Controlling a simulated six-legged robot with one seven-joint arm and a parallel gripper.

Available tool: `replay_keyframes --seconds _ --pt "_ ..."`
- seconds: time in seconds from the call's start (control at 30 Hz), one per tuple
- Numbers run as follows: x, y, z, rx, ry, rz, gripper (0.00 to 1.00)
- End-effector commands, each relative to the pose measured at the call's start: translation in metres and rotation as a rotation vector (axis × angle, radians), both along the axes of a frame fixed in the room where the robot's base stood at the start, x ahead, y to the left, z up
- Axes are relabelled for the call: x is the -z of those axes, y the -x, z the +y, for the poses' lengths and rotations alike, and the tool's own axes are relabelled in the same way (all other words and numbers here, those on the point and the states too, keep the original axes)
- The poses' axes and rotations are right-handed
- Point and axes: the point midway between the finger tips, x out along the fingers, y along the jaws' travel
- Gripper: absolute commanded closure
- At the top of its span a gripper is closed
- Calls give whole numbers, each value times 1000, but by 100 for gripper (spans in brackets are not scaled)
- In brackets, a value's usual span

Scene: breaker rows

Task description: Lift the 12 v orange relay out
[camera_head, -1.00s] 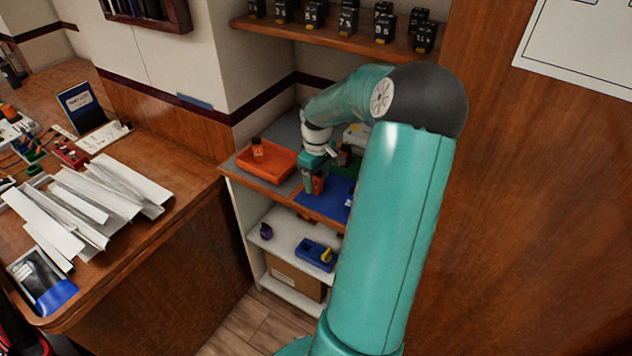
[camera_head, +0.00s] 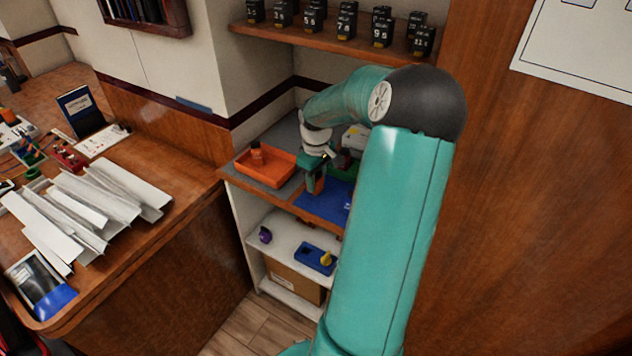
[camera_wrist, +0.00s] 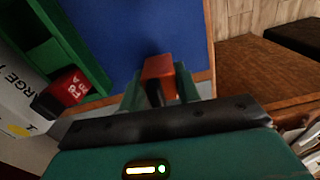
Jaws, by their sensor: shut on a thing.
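My gripper (camera_wrist: 159,88) is shut on an orange-red block-shaped relay (camera_wrist: 158,67), seen between the two fingers in the wrist view. In the head view my gripper (camera_head: 315,186) is over the counter, at the blue mat's left side, and a bit of orange shows at its fingers. The relay's label is not readable, and I cannot tell whether its bottom touches the surface. The blue mat (camera_wrist: 140,25) lies behind the relay in the wrist view. Another small orange-brown relay (camera_head: 257,156) stands in the orange tray (camera_head: 272,176) left of my gripper.
A green tray (camera_wrist: 92,55) adjoins the blue mat, with a dark red-topped block (camera_wrist: 68,93) at it. A white box (camera_wrist: 18,110) lies beside it. Black numbered blocks (camera_head: 382,33) line the upper shelf. Papers (camera_head: 90,205) cover the left desk.

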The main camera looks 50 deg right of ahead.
Motion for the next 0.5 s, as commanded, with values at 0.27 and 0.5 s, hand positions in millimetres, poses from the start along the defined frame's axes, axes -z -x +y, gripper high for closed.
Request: replay_keyframes --seconds 0.27,0.5 --pt "-43 8 17 -1 6 -1 91" --pt "-86 25 55 -1 6 2 91"
